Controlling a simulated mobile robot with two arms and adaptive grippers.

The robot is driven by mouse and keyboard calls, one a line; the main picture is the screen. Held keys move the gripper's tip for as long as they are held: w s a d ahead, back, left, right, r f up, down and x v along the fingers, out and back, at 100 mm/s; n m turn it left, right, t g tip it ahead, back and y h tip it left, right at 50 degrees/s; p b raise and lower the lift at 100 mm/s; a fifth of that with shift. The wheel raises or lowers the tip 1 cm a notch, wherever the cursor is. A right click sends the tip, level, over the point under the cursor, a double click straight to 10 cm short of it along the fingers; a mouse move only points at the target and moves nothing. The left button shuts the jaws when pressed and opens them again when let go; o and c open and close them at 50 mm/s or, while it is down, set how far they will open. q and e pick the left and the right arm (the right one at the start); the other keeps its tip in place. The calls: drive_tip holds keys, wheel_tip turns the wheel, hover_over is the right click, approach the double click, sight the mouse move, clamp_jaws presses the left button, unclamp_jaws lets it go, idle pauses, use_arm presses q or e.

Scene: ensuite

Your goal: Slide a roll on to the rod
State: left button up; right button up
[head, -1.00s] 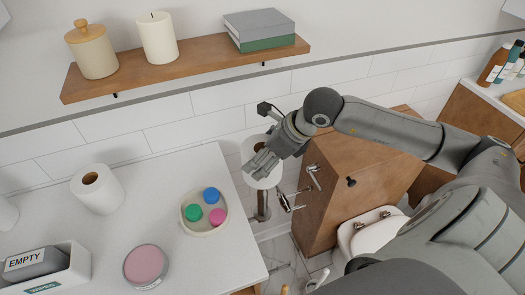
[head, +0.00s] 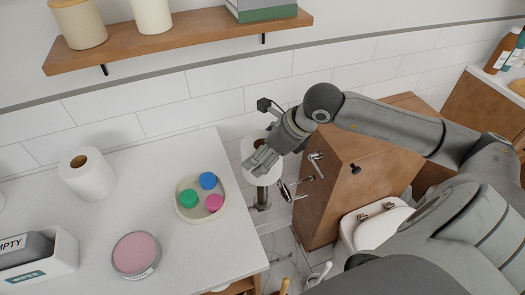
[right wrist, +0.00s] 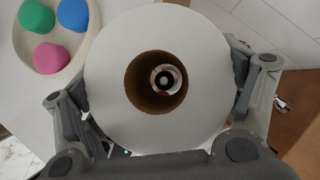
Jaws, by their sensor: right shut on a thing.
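My right gripper (head: 266,156) is shut on a white paper roll (head: 272,178), its fingers on opposite sides of the roll. The roll is upright, beyond the counter's right edge. In the right wrist view the held roll (right wrist: 112,95) shows end-on with its brown core open. The shiny round tip of the rod (right wrist: 165,79) shows through the core, slightly above and right of its middle. The lower part of the metal rod (head: 262,198) shows below the roll in the head view. I cannot tell how far the rod reaches into the core. My left gripper is out of view.
A second roll (head: 90,184) stands on the white counter (head: 150,200), near a dish (head: 182,214) of coloured pieces and a round pink-topped tin (head: 136,253). A wooden cabinet (head: 345,185) with metal fittings stands close right of the rod. A wooden shelf (head: 190,43) is above.

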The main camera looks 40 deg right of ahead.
drive_tip(key=o, duration=0.9)
drive_tip(key=shift+r, duration=0.1)
